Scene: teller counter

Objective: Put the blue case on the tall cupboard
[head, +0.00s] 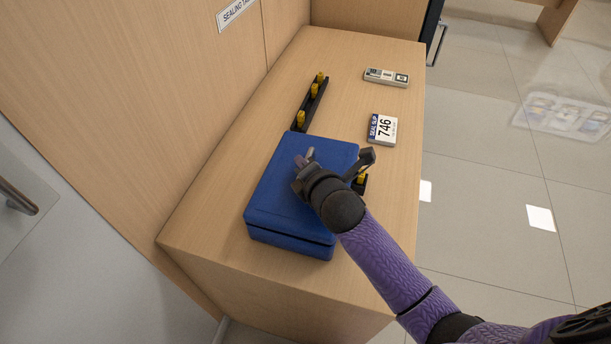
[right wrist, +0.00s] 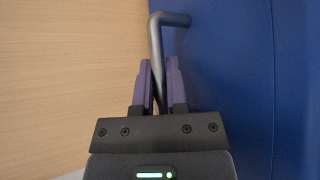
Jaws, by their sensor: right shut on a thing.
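The blue case (head: 283,190) lies flat on the wooden table top, near its front end. My right gripper (head: 302,160) is over the case in the head view. In the right wrist view, its purple fingers (right wrist: 159,85) are shut on a grey bent bar handle (right wrist: 157,40), which turns toward the blue case (right wrist: 245,80) beside it. My forearm comes in from the lower right and hides part of the case's right side. I cannot make out any clear tall cupboard in these views. My left gripper is not in view.
Behind the case is a black rack (head: 313,101) with yellow pegs. A card marked 746 (head: 382,129) and a pale device (head: 386,77) lie to the right. A dark and yellow item shows partly beside the case. A wooden panel (head: 130,100) rises along the left; open floor (head: 480,210) is right.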

